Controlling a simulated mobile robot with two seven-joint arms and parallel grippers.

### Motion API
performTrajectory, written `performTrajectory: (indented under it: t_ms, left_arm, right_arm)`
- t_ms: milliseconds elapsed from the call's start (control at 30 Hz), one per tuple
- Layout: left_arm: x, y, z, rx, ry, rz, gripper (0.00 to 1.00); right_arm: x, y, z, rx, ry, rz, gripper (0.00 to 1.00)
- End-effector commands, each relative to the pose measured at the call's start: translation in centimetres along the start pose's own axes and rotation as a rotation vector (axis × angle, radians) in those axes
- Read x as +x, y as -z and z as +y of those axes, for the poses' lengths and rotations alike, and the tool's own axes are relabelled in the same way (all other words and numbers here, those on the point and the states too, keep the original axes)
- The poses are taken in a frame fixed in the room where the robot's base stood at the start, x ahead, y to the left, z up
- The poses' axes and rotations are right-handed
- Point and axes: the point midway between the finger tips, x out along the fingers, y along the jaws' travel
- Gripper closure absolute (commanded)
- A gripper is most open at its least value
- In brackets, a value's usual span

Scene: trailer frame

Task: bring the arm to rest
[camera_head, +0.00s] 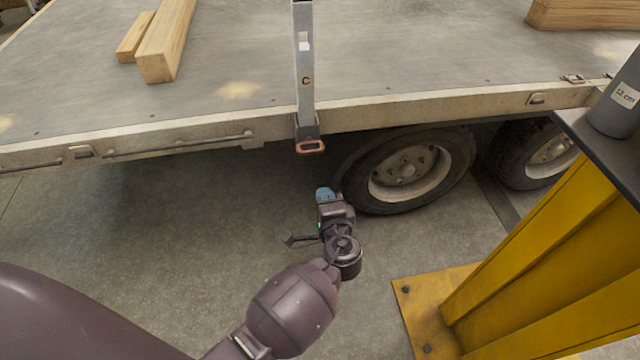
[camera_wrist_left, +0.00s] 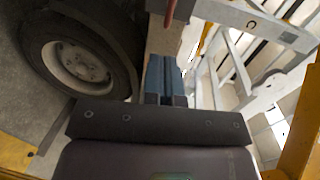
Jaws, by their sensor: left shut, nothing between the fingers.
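My left gripper (camera_head: 325,194) hangs low beside the trailer, in front of the near wheel (camera_head: 405,172) and below the trailer's edge. Its blue fingers (camera_wrist_left: 164,78) are shut together with nothing between them, as the left wrist view shows. My left arm reaches in from the lower left. A metal post (camera_head: 304,70) marked "C" stands at the trailer's edge, with a red-orange handle (camera_head: 310,147) at its foot, above and apart from the gripper. My right gripper is in neither view.
The flat trailer bed (camera_head: 225,60) carries wooden beams (camera_head: 165,45) at the back left and another (camera_head: 585,14) at the back right. A second wheel (camera_head: 545,155) is farther right. A yellow column (camera_head: 540,250) with a bolted base stands at the right. The floor (camera_head: 130,235) at left is clear.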

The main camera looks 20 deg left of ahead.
Motion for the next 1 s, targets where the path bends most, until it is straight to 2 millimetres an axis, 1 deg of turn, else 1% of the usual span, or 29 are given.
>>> performTrajectory:
  t_ms: [100, 200, 767, 867, 967, 1000]
  left_arm:
    - [-0.9, 0.0, 0.0, 0.000, 0.001, 0.000, 1.00]
    - [-1.1, 0.0, 0.0, 0.001, 0.000, 0.000, 1.00]
    - [-1.2, -0.1, 0.0, -0.001, -0.003, 0.000, 1.00]
    - [-1.4, -1.0, 0.1, -0.022, -0.028, 0.004, 1.00]
    - [-1.9, -3.0, 0.3, -0.075, -0.089, 0.018, 1.00]
    - [-2.3, -4.1, 0.4, -0.105, -0.121, 0.026, 1.00]
  right_arm:
    - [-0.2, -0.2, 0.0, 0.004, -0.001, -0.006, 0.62]
    - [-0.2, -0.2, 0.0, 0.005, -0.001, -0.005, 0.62]
    - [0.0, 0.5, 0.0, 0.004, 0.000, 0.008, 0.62]
    - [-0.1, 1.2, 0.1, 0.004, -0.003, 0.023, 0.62]
    - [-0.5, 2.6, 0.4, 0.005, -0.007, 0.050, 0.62]
    - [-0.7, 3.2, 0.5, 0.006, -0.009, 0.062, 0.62]
